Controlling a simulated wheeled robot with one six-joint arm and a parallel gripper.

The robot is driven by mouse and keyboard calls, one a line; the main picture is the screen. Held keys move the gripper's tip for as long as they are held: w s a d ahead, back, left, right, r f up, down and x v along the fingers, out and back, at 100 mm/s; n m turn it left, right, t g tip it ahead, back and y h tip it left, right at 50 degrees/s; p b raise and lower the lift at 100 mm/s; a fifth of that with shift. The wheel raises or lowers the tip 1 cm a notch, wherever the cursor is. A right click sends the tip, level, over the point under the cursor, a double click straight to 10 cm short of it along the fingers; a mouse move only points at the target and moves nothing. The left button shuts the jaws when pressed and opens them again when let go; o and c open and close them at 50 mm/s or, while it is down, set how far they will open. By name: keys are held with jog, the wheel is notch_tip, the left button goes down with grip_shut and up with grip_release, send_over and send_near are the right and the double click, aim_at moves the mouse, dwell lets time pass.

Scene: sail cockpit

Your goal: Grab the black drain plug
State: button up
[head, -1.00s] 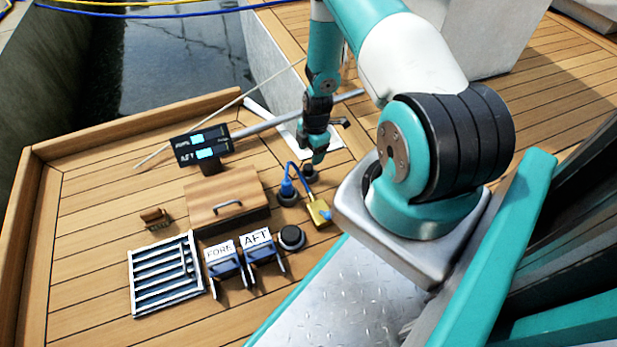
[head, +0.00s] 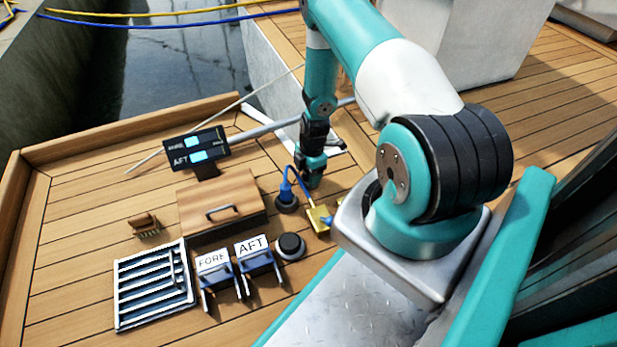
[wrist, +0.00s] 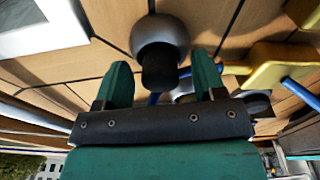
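A black stub in a rounded grey collar (wrist: 160,55), which looks like the drain plug, stands on the deck in the wrist view. It lies between and just beyond my gripper's two green fingers (wrist: 160,70), which are apart with nothing held. I cannot tell whether a finger touches it. In the head view my gripper (head: 312,178) points down beside the blue-corded plug (head: 287,198) and hides the spot behind it. Another black round cap (head: 290,246) sits on a lighter ring nearer me.
A brass block (head: 318,218) on the blue cord is close to my gripper; it also shows in the wrist view (wrist: 280,65). FORE and AFT switches (head: 252,254), a wooden box (head: 222,205), a display (head: 196,148), a brush (head: 144,224) and a grille (head: 152,285) stand left.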

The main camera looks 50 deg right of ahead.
jog(key=c, duration=0.9)
jog(key=shift+r, duration=0.1)
